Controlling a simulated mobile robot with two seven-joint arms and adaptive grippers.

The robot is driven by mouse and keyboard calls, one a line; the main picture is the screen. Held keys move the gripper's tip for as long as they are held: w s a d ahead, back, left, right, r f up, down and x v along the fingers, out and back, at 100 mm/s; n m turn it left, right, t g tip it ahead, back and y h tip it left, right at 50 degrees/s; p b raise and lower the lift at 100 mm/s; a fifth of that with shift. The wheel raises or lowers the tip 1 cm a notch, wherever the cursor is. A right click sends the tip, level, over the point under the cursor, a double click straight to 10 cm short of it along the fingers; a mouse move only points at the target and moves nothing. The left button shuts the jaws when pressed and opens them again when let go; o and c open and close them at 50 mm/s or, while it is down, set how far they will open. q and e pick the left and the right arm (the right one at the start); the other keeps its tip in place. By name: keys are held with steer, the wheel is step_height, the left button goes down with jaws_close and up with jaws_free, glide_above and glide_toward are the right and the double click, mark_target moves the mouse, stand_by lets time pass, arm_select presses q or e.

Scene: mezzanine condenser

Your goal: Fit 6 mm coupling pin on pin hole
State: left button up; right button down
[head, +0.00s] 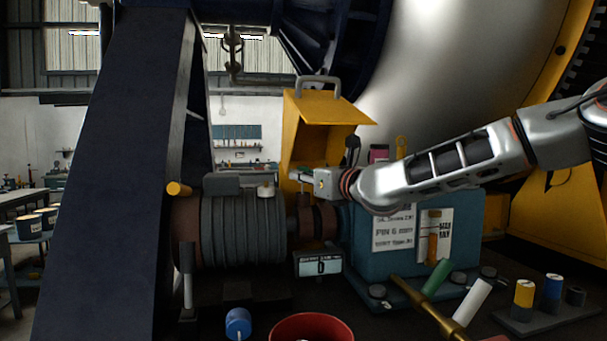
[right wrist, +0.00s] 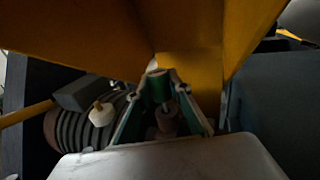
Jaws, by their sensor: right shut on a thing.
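My right gripper (head: 303,178) reaches in from the right, in front of the open yellow guard and above the coupling. The pin hole is not distinguishable. My left gripper is not in view.
The yellow guard (head: 311,108) stands with its lid raised around the coupling. The ribbed drum (head: 243,230) is left, the teal block (head: 390,262) right. A small display (head: 319,264), red bowl (head: 310,328), green cylinder (head: 437,277) and white cylinder (head: 472,301) are in front.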

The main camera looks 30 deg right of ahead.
steer(key=shift+f, duration=1.45)
stand_by(0.4)
steer(key=c, duration=1.8)
jaws_free()
steer(key=shift+o, duration=0.2)
steer(key=s, duration=0.8)
steer(key=shift+d, duration=0.45)
